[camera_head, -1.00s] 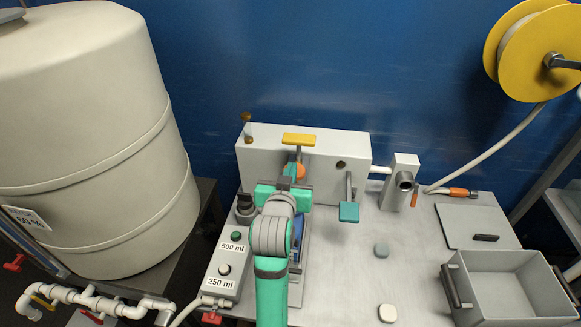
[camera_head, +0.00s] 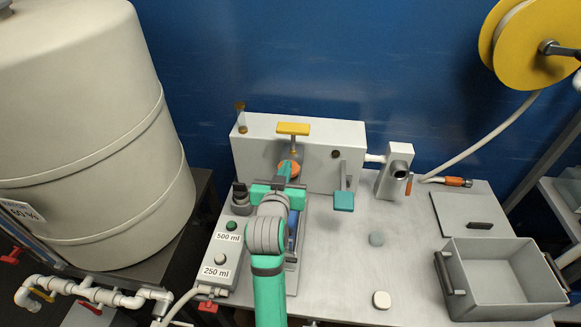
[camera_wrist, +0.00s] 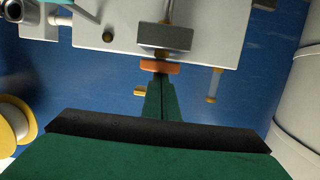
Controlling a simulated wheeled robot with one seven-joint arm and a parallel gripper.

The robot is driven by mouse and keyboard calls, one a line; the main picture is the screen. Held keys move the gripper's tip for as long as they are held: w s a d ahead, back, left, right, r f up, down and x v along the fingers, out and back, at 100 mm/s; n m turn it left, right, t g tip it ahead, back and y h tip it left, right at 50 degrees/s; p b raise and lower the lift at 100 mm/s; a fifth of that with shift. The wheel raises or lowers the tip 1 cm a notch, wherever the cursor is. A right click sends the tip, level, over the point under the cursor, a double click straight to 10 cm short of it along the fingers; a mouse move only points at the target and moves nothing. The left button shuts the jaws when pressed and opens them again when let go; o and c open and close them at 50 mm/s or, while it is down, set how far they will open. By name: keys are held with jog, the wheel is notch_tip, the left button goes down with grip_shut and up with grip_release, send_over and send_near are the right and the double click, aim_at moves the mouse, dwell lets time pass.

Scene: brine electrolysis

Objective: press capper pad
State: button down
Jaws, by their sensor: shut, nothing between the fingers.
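A round orange pad (camera_head: 289,168) is on the front of the white box-shaped machine (camera_head: 330,150), below a yellow T-shaped paddle (camera_head: 293,129). No label shows which part is the capper pad. My gripper (camera_head: 287,173) is shut and empty, its fingertips close to the orange pad. In the wrist view the green fingertips (camera_wrist: 160,78) meet the edge of the orange pad (camera_wrist: 160,66) in the picture. I cannot tell whether they touch. A grey block (camera_wrist: 165,37) is just above the pad there. A teal paddle (camera_head: 344,201) hangs to the right.
The control box (camera_head: 222,257) with 500 ml and 250 ml labels is left of my arm. A blue part (camera_head: 293,225) is partly hidden behind my arm. A grey bin (camera_head: 505,300) and white spout (camera_head: 395,172) stand right. A large tank (camera_head: 90,140) is far left.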

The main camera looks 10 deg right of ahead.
jog(key=shift+a+f, duration=0.1)
jog(key=shift+f, duration=0.4)
notch_tip(320, 180, up, 5)
jog(key=shift+f, duration=0.15)
jog(key=v, duration=1)
jog(key=s+a+f+n+t+y, duration=0.1)
jog(key=s+a+f+n+y, duration=0.1)
jog(key=s+f, duration=0.65)
jog(key=s+a+f+n+y, duration=0.25)
jog(key=s+f, duration=0.25)
jog(key=f, duration=0.6)
jog(key=s+a+f, duration=0.1)
jog(key=s+f, duration=0.1)
jog(key=s, duration=0.9)
jog(key=s+a+f, duration=0.1)
jog(key=s+a, duration=0.1)
jog(key=s, duration=1)
jog(key=shift+s+a+f+y, duration=0.3)
jog(key=shift+s+f+y, duration=0.05)
